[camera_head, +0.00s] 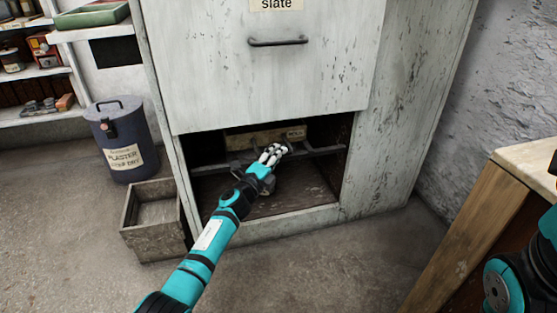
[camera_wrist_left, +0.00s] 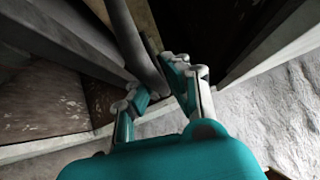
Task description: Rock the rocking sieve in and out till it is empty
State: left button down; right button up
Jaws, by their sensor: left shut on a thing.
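The rocking sieve sits in the low opening of the pale cabinet (camera_head: 275,70). I see a wooden front board (camera_head: 255,139) with a small label, and a grey bar (camera_head: 322,152) across the opening. My left gripper (camera_head: 271,155) reaches into the opening and is shut on the grey bar. In the left wrist view a grey bar (camera_wrist_left: 143,45) runs between the fingers of the left gripper (camera_wrist_left: 158,88). The sieve's mesh and contents are hidden behind the cabinet front. My right gripper is not in view; only part of my right arm shows at the lower right.
A wooden box (camera_head: 155,222) stands on the floor left of the opening, near a blue lidded bin (camera_head: 124,140). Shelves (camera_head: 40,117) are at the far left. A wooden bench (camera_head: 480,215) stands at the right. The floor before the cabinet is clear.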

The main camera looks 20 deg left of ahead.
pick_arm(q)
jog(key=shift+f, duration=0.2)
jog(key=c, duration=1.4)
grip_release()
jog(key=shift+o, duration=0.3)
jog(key=shift+r, duration=0.1)
jog(key=shift+s, duration=0.1)
jog(key=v, duration=1.2)
